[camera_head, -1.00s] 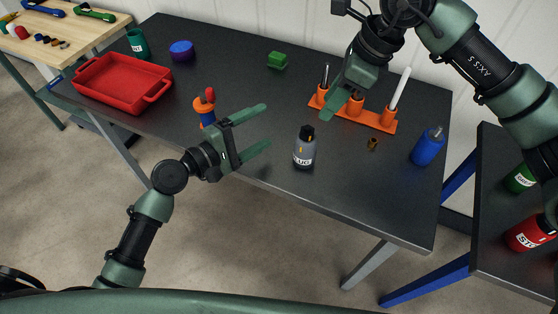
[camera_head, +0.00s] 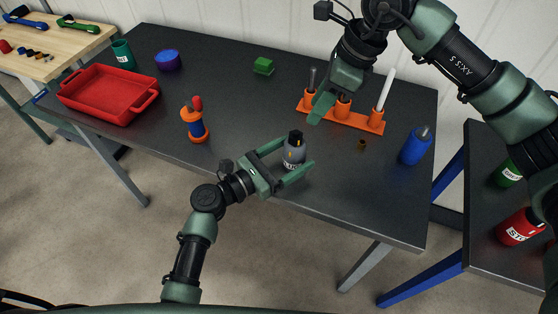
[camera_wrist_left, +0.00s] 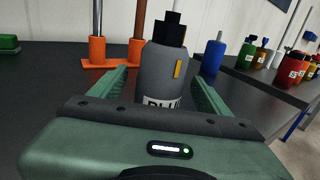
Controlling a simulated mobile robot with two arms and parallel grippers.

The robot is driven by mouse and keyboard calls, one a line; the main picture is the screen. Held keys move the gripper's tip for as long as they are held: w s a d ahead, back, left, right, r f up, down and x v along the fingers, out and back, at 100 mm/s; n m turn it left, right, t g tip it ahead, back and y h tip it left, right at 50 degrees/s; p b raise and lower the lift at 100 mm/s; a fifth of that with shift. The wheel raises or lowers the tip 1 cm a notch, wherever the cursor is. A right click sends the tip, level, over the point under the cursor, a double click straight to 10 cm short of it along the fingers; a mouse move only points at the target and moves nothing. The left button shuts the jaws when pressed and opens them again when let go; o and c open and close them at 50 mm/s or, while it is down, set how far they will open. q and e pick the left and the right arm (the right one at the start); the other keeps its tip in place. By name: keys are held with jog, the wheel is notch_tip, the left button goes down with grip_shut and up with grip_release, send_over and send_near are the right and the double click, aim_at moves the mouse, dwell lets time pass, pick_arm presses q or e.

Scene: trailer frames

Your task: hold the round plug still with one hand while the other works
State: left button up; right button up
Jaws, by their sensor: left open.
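The round plug (camera_head: 293,153) is a grey cylinder with a black stepped top, a yellow mark and a partly covered white label. It stands upright near the table's front edge. My left gripper (camera_head: 298,154) is open with one finger on each side of it. In the left wrist view the plug (camera_wrist_left: 165,72) stands between the two green fingers, its lower part hidden by the gripper body. I cannot tell whether either finger touches it. My right gripper (camera_head: 326,100) is at the orange stand (camera_head: 342,117); its fingers overlap in the view, so their opening is unclear.
The stand holds several upright tools. A small brass-coloured piece (camera_head: 362,144) and a blue bottle (camera_head: 415,146) are right of the plug.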

pick_arm(q)
jog(key=shift+w+d, duration=0.35)
jog(key=shift+d, duration=0.1)
jog(key=c, duration=1.6)
